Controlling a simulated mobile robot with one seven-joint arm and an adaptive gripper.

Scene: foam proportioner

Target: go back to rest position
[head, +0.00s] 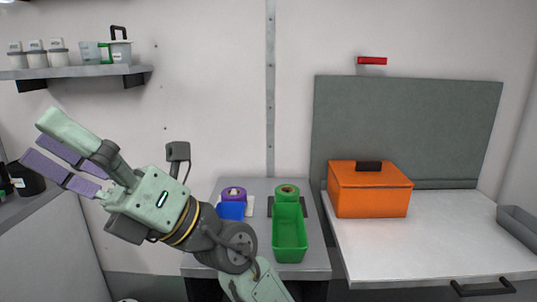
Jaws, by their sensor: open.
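My gripper (38,145) is raised at the left of the head view, pointing up and to the left. Its fingers, pale green and purple, are spread apart, and nothing shows between them. It appears in front of the wall and the left counter, apart from the objects on the small grey table (258,190). My wrist and forearm run down to the bottom middle and cover part of that table's left side.
On the grey table are a green bin (290,240), a blue container (231,211) partly hidden by my arm, a purple round item (233,194) and a green round item (287,190). An orange box (370,192) sits on the white worktop (430,245). A shelf (80,71) holds several cups.

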